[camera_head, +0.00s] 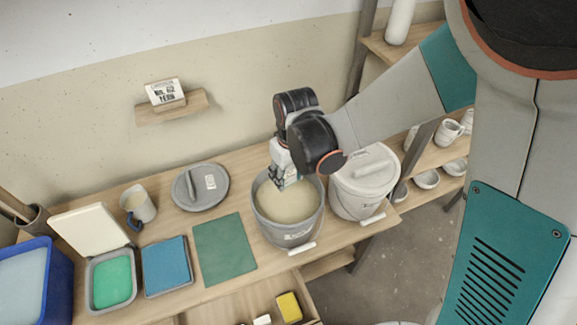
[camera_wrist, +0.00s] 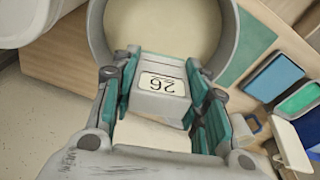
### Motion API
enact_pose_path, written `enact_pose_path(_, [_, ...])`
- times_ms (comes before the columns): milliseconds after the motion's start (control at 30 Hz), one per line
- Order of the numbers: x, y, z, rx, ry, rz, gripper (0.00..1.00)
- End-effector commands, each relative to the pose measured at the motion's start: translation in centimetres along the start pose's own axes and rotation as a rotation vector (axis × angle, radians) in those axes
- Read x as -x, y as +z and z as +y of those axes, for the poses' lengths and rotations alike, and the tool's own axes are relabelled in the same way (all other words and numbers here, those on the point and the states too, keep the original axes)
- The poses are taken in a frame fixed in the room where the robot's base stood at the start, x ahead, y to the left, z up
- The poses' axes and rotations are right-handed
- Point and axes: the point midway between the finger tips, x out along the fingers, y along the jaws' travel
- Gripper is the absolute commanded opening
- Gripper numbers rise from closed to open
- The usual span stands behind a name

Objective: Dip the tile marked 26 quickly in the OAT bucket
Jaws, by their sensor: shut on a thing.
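My gripper (camera_head: 282,182) is shut on a pale tile marked 26 (camera_wrist: 161,84). In the wrist view its number label faces the camera, upside down, between the teal finger pads (camera_wrist: 160,95). In the head view the gripper points down over the back part of an open grey bucket (camera_head: 281,231) filled with cream liquid (camera_head: 290,204). The bucket's front label is too small to read. The bucket's rim also shows in the wrist view (camera_wrist: 229,44). The tile is mostly hidden in the head view; I cannot tell whether its lower end touches the liquid.
A lidded bucket (camera_head: 362,195) stands close on the right. A grey lid (camera_head: 199,188), a mug (camera_head: 139,204), a green mat (camera_head: 224,247), a blue square (camera_head: 166,265) and an open box with green inside (camera_head: 112,277) lie left. A drawer (camera_head: 240,304) is open in front.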

Motion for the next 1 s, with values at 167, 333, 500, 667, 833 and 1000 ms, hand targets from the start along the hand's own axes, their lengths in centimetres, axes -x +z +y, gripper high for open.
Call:
enact_pose_path(167, [-1.7, 0.2, 0.1, -0.002, 0.0, 0.001, 0.14])
enact_pose_path(333, [-3.9, 0.4, 0.1, -0.002, 0.0, 0.001, 0.14])
enact_pose_path(500, [-3.5, 0.5, 0.1, -0.002, 0.0, 0.001, 0.14])
enact_pose_path(667, [-3.7, 0.5, 0.1, -0.002, 0.0, 0.001, 0.14])
enact_pose_path(833, [-4.9, 0.7, 0.1, -0.003, 0.0, 0.001, 0.14])
enact_pose_path(1000, [-6.1, 0.8, 0.1, -0.003, 0.0, 0.001, 0.14])
